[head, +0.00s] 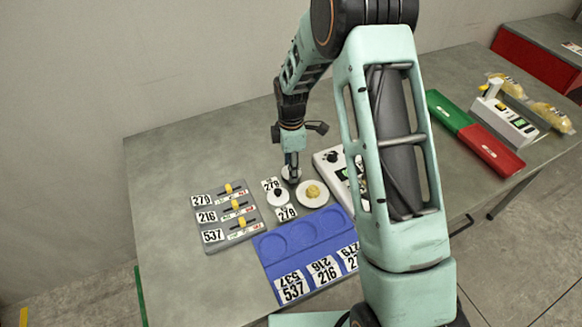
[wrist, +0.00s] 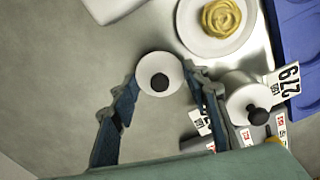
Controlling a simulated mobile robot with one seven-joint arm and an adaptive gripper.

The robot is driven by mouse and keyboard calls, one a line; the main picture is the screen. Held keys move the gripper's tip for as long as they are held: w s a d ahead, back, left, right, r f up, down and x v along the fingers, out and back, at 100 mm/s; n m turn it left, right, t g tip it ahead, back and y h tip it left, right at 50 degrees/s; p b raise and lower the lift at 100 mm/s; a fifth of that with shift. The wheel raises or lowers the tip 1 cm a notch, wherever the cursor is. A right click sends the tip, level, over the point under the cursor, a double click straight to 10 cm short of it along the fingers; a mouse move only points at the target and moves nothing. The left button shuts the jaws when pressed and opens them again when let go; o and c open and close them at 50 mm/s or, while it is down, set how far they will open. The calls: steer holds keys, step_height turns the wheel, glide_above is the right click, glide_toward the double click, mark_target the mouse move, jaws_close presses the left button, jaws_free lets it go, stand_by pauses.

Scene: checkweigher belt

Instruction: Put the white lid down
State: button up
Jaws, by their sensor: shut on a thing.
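The white lid (wrist: 145,87), a round disc with a black knob, is between the fingertips of my gripper (wrist: 163,74) in the wrist view. The fingers press on its rim from both sides. In the head view my gripper (head: 291,178) points down over the grey table, behind the white plate, and only part of the lid shows under it. I cannot tell whether the lid touches the table. A second white round thing with a black knob, like a lidded pot (head: 278,201), stands in front of my gripper; it also shows in the wrist view (wrist: 238,88).
A white plate with a yellow swirl (head: 312,193) is close at right. A blue tray (head: 272,244) with number cards lies in front, a grey board (head: 222,240) with yellow pieces at left. A white device (head: 328,160) stands right. Bare table lies behind and left.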

steer(key=shift+f, duration=0.4)
steer(key=shift+f, duration=0.25)
steer(key=o, duration=0.6)
steer(key=shift+r, duration=0.15)
step_height(320, 180, up, 12)
steer(key=b, duration=0.1)
steer(key=shift+r, duration=0.15)
